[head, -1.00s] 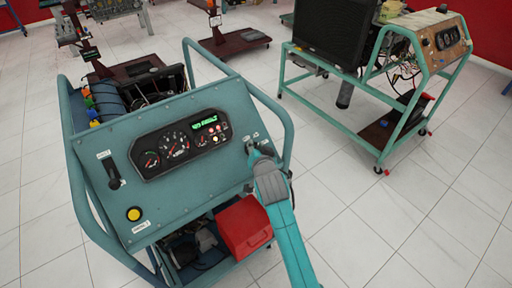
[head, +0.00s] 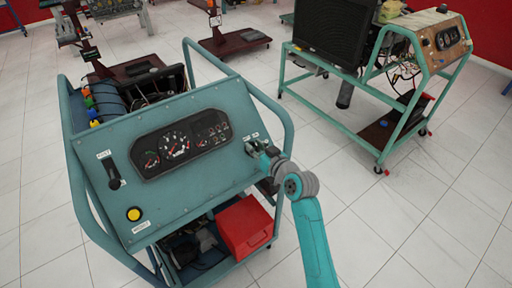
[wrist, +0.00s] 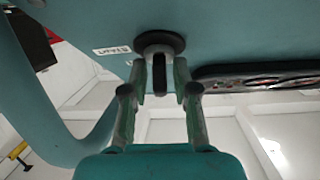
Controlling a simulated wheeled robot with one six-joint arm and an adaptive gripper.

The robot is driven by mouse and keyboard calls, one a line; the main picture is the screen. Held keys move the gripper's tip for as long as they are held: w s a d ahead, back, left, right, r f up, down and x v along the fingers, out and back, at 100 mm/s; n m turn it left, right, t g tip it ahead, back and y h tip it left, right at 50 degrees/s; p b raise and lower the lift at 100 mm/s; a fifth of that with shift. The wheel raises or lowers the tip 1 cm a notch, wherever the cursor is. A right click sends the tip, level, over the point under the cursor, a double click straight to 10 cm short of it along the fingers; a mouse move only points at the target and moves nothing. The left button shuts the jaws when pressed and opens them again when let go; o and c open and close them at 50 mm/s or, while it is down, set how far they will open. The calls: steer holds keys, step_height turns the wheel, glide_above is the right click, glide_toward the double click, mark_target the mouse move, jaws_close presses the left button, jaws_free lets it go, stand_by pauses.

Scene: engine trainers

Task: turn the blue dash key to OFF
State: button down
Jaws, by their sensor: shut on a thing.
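The teal dash panel (head: 200,187) slopes on its frame. At its right side my gripper (head: 262,152) reaches the key switch; the key is hidden behind it there. In the wrist view the round dark switch (wrist: 160,41) sits on the panel, with the key (wrist: 161,73) as a dark upright tab; its blue colour does not show. My gripper (wrist: 161,84) is shut on the key, one finger on each side. The gauge cluster (head: 182,143) has a dark display and no lit lamps. The marking the key points to cannot be read.
A black lever (head: 112,174) and a yellow button (head: 134,214) are on the panel's left. A tube rail (head: 268,105) rises close to the gripper's right. A red box (head: 244,226) sits below. Another trainer (head: 385,80) stands at right; floor between is clear.

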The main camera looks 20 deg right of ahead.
steer(key=shift+f+n+y, duration=0.1)
steer(key=shift+n+y, duration=0.4)
steer(key=shift+n, duration=0.3)
steer(key=c, duration=1.2)
jaws_free()
steer(key=shift+s, duration=0.1)
steer(key=v, duration=1.2)
